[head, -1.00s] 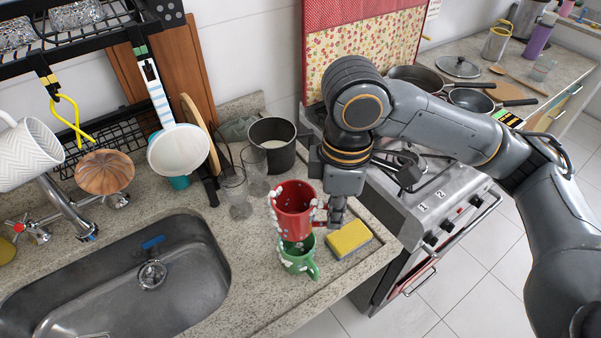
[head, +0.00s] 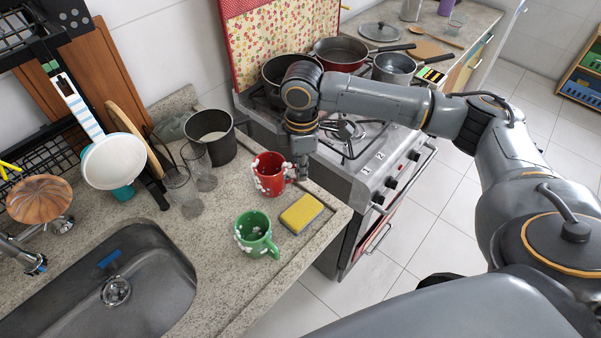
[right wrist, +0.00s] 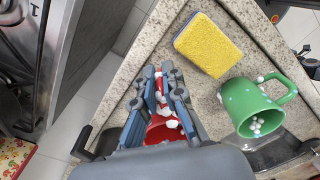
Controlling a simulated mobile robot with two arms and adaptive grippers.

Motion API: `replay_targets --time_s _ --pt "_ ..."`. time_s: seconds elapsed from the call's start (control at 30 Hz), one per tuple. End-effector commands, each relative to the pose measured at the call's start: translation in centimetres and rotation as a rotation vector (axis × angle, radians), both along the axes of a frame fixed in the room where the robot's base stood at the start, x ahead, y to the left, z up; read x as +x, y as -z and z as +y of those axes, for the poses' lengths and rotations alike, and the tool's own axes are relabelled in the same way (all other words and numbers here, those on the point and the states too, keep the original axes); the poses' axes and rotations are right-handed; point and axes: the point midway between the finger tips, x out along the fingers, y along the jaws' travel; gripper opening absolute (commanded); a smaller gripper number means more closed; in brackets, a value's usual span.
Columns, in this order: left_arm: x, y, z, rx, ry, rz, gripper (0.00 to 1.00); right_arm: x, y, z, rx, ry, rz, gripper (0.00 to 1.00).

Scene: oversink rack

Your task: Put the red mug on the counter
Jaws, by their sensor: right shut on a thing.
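The red mug (head: 270,176) with white dots is upright at the counter, behind the green mug and left of the stove. I cannot tell whether its base touches the counter (head: 212,237). My right gripper (head: 301,172) is at the mug's right side and shut on it. In the right wrist view the fingers (right wrist: 165,95) close around the handle side of the red mug (right wrist: 164,133), whose body is partly hidden by the gripper. My left gripper is not in view.
A green mug (head: 256,233) and a yellow sponge (head: 301,213) stand close in front. Two glasses (head: 183,190) and a dark pot (head: 211,137) are to the left. The sink (head: 150,262) is at lower left, the stove (head: 372,150) at right.

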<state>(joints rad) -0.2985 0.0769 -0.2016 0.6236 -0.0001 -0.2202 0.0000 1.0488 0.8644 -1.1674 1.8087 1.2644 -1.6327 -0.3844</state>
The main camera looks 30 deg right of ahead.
Motion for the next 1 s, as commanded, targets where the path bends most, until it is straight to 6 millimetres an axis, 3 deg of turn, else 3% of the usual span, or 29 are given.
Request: replay_targets --time_s 0.2,0.53,0.6,0.67,1.0 --pt "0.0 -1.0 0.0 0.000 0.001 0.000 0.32 -0.2 2.2 0.1 0.001 -0.003 0.001 0.00" --pt "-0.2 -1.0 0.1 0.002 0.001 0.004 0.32 -0.2 2.5 0.2 0.001 -0.002 0.001 0.00" --pt "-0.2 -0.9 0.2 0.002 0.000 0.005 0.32 -0.2 2.6 0.1 0.001 -0.002 0.002 0.19" --pt "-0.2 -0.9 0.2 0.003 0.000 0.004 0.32 -0.2 2.6 0.1 0.001 -0.002 0.002 0.31" --pt "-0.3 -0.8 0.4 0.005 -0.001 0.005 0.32 -0.2 2.5 0.1 0.000 -0.003 0.001 0.32"
